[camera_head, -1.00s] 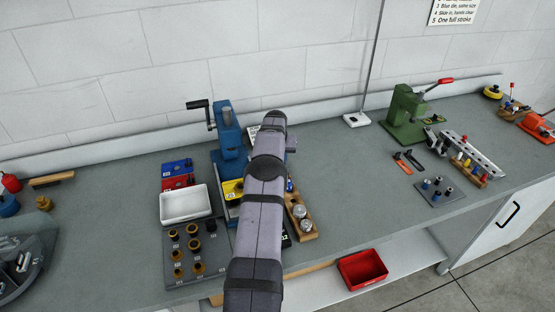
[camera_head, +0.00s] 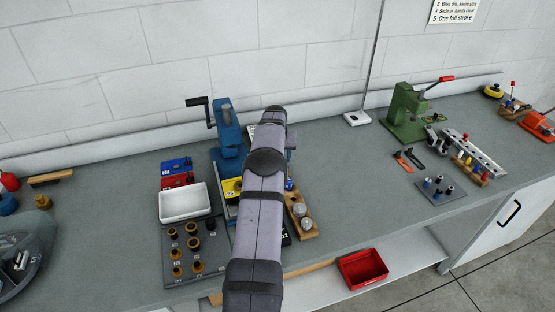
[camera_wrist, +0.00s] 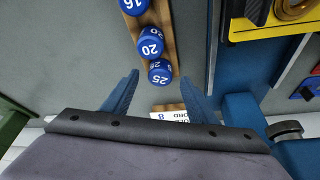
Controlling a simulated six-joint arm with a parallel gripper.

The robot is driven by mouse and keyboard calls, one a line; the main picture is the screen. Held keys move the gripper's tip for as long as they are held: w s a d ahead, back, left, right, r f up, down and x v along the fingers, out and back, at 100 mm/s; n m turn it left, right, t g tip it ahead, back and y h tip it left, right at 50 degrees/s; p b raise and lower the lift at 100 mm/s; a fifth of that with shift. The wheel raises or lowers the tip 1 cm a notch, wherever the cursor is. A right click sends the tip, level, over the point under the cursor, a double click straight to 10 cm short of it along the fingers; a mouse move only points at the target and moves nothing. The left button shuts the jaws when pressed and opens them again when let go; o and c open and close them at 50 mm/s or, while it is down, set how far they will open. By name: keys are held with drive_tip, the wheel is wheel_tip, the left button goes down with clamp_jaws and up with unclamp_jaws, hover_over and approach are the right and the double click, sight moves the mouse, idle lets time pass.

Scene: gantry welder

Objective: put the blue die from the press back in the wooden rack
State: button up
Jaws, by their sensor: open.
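In the wrist view the wooden rack (camera_wrist: 170,45) is a narrow strip holding blue dies marked 16 (camera_wrist: 133,5), 20 (camera_wrist: 150,42) and 25 (camera_wrist: 159,73). My gripper (camera_wrist: 158,76) is open and empty, its two blue fingers apart on either side of the rack's near end; their height above it is unclear. The blue press (camera_head: 229,130) stands behind and left of my arm in the head view. Its yellow plate (camera_wrist: 240,26) shows in the wrist view with a dark part and a brass ring. I cannot make out a blue die in the press.
A wooden block with silver pieces (camera_head: 305,221) lies right of my arm. A white tray (camera_head: 183,202) and a grey plate of brass-topped parts (camera_head: 180,276) lie left. Bench toward the green press (camera_head: 405,112) is mostly clear.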

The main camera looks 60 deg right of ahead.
drive_tip(key=shift+b+v, duration=1)
drive_tip(key=shift+v, duration=1.9)
drive_tip(key=w+a+n, duration=0.1)
drive_tip(key=w+a, duration=0.2)
drive_tip(key=a, duration=0.1)
drive_tip(key=w+a+r+n, duration=0.1)
drive_tip(key=w+a, duration=0.2)
drive_tip(key=a, duration=0.2)
drive_tip(key=w+a+n+y, duration=0.1)
drive_tip(key=w+a, duration=0.3)
drive_tip(key=a, duration=0.1)
drive_tip(key=shift+w+a+r, duration=0.1)
drive_tip(key=shift+a+r, duration=0.05)
drive_tip(key=shift+r, duration=0.2)
drive_tip(key=a+n+y, duration=0.3)
drive_tip(key=a+n, duration=0.3)
drive_tip(key=a, duration=2.7)
drive_tip(key=s+a+f+n+g, duration=0.1)
drive_tip(key=s+a+n, duration=0.3)
drive_tip(key=s+a, duration=0.9)
drive_tip(key=shift+s+f+g, duration=0.4)
drive_tip(key=shift+s+f, duration=0.5)
drive_tip(key=shift+f, duration=0.1)
